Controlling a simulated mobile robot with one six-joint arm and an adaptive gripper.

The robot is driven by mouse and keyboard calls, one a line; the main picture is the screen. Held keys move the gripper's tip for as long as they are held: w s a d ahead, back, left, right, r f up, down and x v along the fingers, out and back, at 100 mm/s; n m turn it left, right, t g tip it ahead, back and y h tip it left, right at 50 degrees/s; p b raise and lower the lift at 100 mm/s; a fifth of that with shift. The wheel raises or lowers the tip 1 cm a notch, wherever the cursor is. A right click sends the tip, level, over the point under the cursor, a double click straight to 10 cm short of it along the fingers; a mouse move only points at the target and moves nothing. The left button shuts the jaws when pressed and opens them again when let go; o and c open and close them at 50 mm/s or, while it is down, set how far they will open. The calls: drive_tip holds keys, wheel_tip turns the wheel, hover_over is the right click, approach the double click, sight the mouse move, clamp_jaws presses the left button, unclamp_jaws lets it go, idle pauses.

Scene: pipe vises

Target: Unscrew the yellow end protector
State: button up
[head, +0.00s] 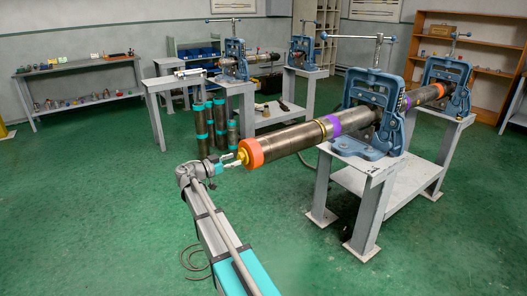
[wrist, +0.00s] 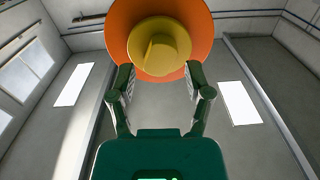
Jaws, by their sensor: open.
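The yellow end protector (head: 243,156) is at the near left end of a long steel pipe (head: 290,141), inside an orange ring (head: 254,152). In the wrist view the protector (wrist: 165,45) is a round yellow cap with a raised ridge, in front of the orange ring (wrist: 203,22). My gripper (head: 230,164) is just left of the protector in the head view. In the wrist view my gripper (wrist: 159,76) is open, with one finger on each side of the protector's lower part and gaps between. I cannot tell whether the tips reach past its face.
Blue vises (head: 372,110) on grey stands hold the pipe, which also has a purple band (head: 333,122). Teal-banded pipes (head: 203,130) stand upright behind my gripper. A shelf (head: 80,80) is at the back left. The green floor at left is mostly free.

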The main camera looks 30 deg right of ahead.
drive_tip(key=shift+m, duration=1.8)
drive_tip(key=shift+d, duration=0.1)
drive_tip(key=shift+d, duration=1)
drive_tip(key=shift+w, duration=0.1)
clamp_jaws()
drive_tip(key=shift+n, duration=0.3)
